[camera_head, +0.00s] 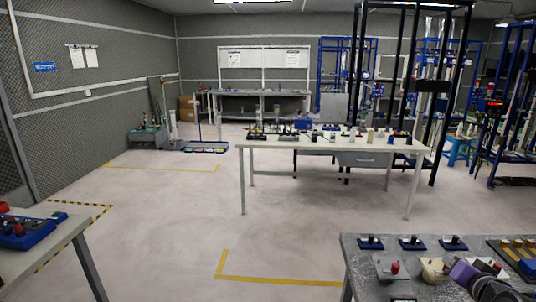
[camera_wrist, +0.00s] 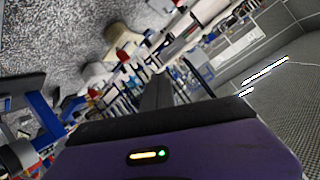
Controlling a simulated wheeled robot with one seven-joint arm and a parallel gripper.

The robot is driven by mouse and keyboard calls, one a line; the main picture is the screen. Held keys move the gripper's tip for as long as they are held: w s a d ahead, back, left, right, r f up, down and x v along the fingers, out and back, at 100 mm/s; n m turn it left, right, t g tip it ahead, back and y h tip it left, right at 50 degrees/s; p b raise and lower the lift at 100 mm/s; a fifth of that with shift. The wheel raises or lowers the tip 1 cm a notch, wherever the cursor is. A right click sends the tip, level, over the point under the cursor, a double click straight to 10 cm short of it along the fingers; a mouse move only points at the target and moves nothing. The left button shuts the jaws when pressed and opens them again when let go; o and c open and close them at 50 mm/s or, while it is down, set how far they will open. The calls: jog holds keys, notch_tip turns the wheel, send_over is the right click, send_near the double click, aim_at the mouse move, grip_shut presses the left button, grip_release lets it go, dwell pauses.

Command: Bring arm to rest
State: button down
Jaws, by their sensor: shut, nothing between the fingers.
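My gripper (camera_wrist: 157,88) is shut and empty in the wrist view, its dark fingers together beyond the purple housing. The wrist view is tilted. In the head view, a purple part of my arm (camera_head: 463,272) shows at the lower right, over the grey speckled table (camera_head: 362,262). That part covers some of the tabletop and the things on it. I cannot make out the fingertips in the head view.
Blue-based pieces (camera_head: 411,243), a cream container (camera_head: 434,270) and a grey one (camera_head: 389,268) stand on the near right table. A long white table (camera_head: 290,143) with small items stands mid-room. Another table (camera_head: 45,262) is at the lower left. Open floor (camera_head: 170,220) lies between.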

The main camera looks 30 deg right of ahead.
jog(key=s+a+f+n+t, duration=0.1)
jog(key=s+a+n+t, duration=0.25)
jog(key=a, duration=1.15)
jog(key=s+a+f+n+t, duration=0.15)
jog(key=s+a+n, duration=0.25)
jog(key=a, duration=1.1)
jog(key=s+a+f+n+y, duration=0.1)
jog(key=s+a+n+y, duration=0.5)
jog(key=s+a, duration=0.9)
jog(key=a+y, duration=0.1)
jog(key=y, duration=0.1)
jog(key=shift+f+y+b, duration=0.3)
jog(key=shift+f+b, duration=0.05)
jog(key=shift+b, duration=0.05)
